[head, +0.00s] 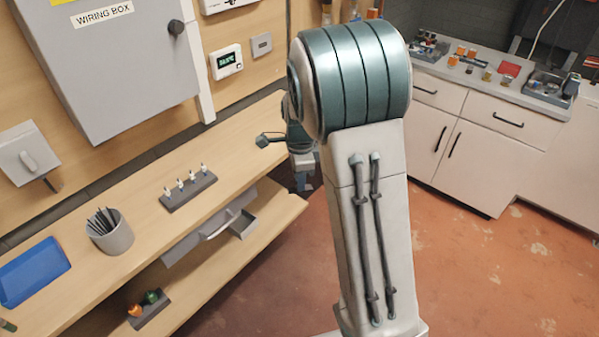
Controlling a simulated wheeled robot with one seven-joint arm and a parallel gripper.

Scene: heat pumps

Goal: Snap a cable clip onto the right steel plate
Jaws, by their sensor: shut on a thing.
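My gripper (303,181) shows only in part, small and dark, pointing down beyond the bench's front edge, mostly behind my own arm. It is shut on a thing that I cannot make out. A dark block (187,191) on the wooden bench holds several small upright pieces with pale tops; they may be cable clips, but they are too small to tell. My gripper is to the right of this block and apart from it. I cannot pick out the right steel plate for certain; a small grey plate (262,44) is on the wall right of the thermostat.
The wooden bench (150,215) carries a grey cup (113,238) of dark sticks and a blue tray (34,272). An open drawer (243,224) hangs below. A wiring box (120,75) juts from the wall. A cluttered white counter (455,92) stands at right; the red floor between is clear.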

